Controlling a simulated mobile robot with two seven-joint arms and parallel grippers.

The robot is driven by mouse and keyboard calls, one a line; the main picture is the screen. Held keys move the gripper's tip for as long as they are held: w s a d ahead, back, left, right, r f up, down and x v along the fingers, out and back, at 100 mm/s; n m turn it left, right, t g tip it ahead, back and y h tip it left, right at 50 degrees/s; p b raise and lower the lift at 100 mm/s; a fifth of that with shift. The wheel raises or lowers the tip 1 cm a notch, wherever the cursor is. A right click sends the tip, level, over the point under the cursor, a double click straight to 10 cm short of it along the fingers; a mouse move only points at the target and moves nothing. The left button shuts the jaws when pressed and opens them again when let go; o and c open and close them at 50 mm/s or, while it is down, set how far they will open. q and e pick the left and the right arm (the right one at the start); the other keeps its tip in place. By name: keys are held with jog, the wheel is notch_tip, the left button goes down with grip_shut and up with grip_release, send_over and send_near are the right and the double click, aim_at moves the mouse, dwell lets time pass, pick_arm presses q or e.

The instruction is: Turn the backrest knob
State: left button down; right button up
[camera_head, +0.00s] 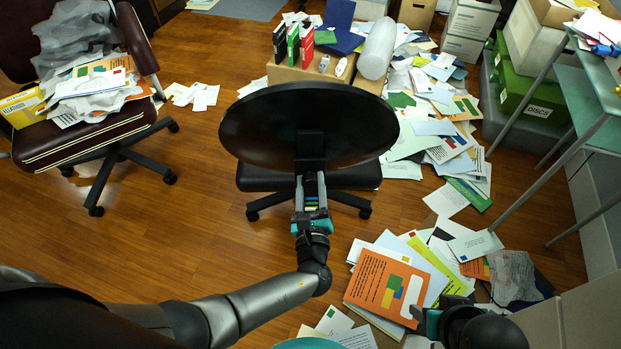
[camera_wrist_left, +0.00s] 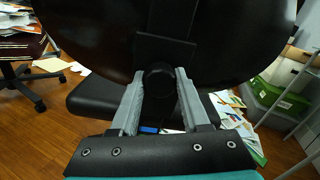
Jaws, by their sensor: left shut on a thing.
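A black office chair stands in the middle of the head view with the back of its oval backrest (camera_head: 290,125) facing me. Its black seat (camera_head: 345,178) shows below the backrest. In the left wrist view, the round dark backrest knob (camera_wrist_left: 159,78) sits below the backrest's support bracket. My left gripper (camera_head: 312,190) reaches the back of the chair, and its two grey fingers (camera_wrist_left: 160,95) are closed on the knob from both sides. The knob is hidden behind the gripper in the head view. My right gripper (camera_head: 428,318) is at the lower right, and its fingers are not clear.
A maroon chair (camera_head: 90,140) piled with papers stands at the left. A box (camera_head: 290,75) with binders stands behind the black chair. Papers (camera_head: 385,285) cover the floor at the right, beside a glass-topped table (camera_head: 590,100). Wooden floor (camera_head: 200,230) is clear at the left.

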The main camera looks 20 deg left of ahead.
pick_arm(q)
jog(key=m+p, duration=0.1)
jog(key=m, duration=0.3)
jog(key=shift+r+m+p, duration=0.15)
jog(key=shift+m+p, duration=0.2)
jog(key=shift+m, duration=0.05)
jog(key=m, duration=0.3)
jog(key=shift+p, duration=0.3)
jog(key=shift+m+p, duration=0.3)
jog(key=shift+m, duration=0.6)
jog(key=m+p, duration=0.1)
jog(key=m, duration=0.4)
jog(key=shift+m, duration=0.7)
